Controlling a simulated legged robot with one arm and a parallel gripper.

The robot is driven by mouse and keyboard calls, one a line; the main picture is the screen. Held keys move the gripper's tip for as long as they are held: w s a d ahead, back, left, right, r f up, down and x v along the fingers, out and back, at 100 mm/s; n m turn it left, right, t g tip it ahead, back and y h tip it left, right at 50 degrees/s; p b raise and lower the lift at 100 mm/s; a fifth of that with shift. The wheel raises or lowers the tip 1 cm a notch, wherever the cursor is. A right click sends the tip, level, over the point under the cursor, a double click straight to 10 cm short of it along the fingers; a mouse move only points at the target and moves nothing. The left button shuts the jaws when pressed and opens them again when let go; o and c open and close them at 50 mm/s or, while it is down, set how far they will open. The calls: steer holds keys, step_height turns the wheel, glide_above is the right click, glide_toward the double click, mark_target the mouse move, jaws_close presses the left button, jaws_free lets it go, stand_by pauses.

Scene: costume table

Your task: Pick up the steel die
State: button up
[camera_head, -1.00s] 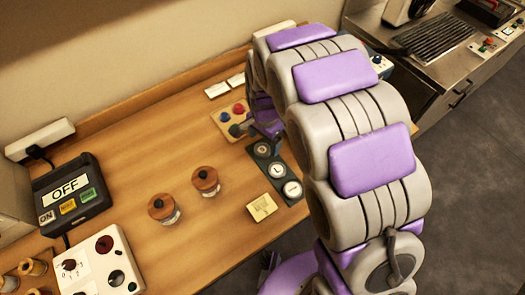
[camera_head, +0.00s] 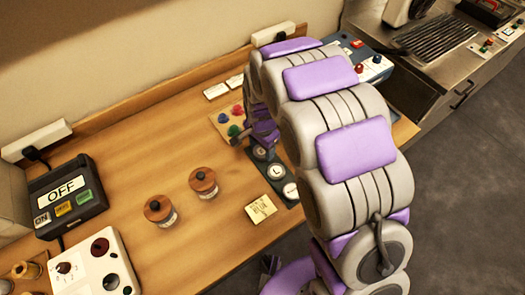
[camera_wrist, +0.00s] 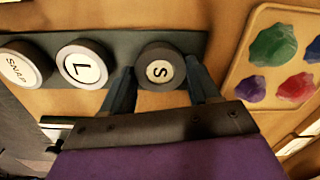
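A dark strip (camera_wrist: 118,43) holds three round dies in a row. The die marked S (camera_wrist: 160,68) is nearest the colour palette, the die marked L (camera_wrist: 82,66) is in the middle, and the SNAP die (camera_wrist: 22,65) is at the left end. None is labelled steel. My gripper (camera_wrist: 161,80) is open in the wrist view, with one finger on each side of the S die. I cannot tell whether the fingers touch it. In the head view my gripper hangs over the far end of the strip and partly hides the S die (camera_head: 259,153).
A palette (camera_wrist: 240,85) of coloured lumps lies beside the gripper. An OFF box (camera_head: 63,193) and a white control panel (camera_head: 97,268) are at left.

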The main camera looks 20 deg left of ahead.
steer(key=shift+s+a, duration=0.1)
steer(key=shift+a, duration=0.35)
steer(key=c, duration=0.4)
steer(key=shift+d, duration=0.2)
steer(key=c, duration=0.4)
steer(key=shift+f, duration=0.1)
